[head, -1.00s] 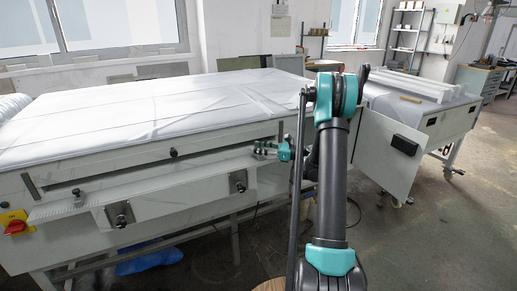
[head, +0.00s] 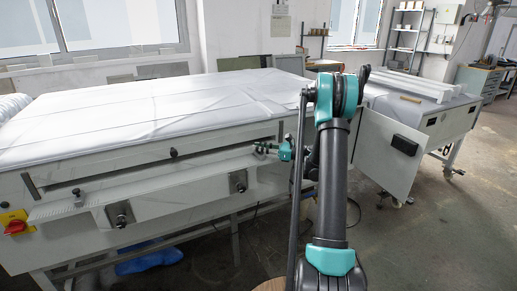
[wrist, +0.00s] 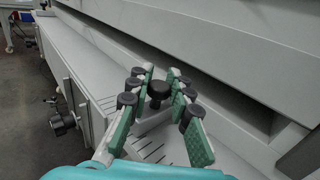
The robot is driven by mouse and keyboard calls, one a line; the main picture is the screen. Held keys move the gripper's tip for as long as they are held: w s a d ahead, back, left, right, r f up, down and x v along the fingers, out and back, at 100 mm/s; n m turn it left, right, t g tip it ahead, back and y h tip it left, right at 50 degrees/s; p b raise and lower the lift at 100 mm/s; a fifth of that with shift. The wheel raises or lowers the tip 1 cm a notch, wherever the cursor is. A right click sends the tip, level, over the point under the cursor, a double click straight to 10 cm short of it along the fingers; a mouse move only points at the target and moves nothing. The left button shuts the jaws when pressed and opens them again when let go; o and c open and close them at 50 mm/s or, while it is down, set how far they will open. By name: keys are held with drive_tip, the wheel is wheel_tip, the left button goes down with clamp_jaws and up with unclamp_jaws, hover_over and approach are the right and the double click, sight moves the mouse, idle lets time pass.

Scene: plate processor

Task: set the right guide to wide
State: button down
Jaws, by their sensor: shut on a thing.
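The right guide's black knob (wrist: 158,89) stands between the fingertips of my gripper (wrist: 157,84) in the wrist view. The fingers have green pads and dark rollers and are shut around the knob. A pale guide piece (wrist: 150,124) shows below the knob, partly hidden by the fingers. In the head view my gripper (head: 263,150) is at the right end of the machine's front ledge. The fingers hide the knob there. Another small dark knob (head: 78,197) stands at the left end of the ledge.
The slotted ledge (wrist: 97,80) runs along the machine front, below a long dark slot. Larger clamp knobs (head: 121,220) stick out below it. A red switch (head: 16,227) is at far left. A panel with a black handle (head: 405,145) stands to the right of my arm.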

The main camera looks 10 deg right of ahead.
drive_tip(key=w+d, duration=0.1)
drive_tip(key=d, duration=0.3)
drive_tip(key=w+d, duration=0.1)
drive_tip(key=d, duration=0.3)
drive_tip(key=w+d, duration=0.2)
drive_tip(key=d, duration=0.2)
drive_tip(key=shift+d, duration=0.1)
drive_tip(key=c, duration=1.4)
unclamp_jaws()
drive_tip(key=shift+d, duration=0.15)
drive_tip(key=shift+o, duration=0.4)
drive_tip(key=v, duration=0.8)
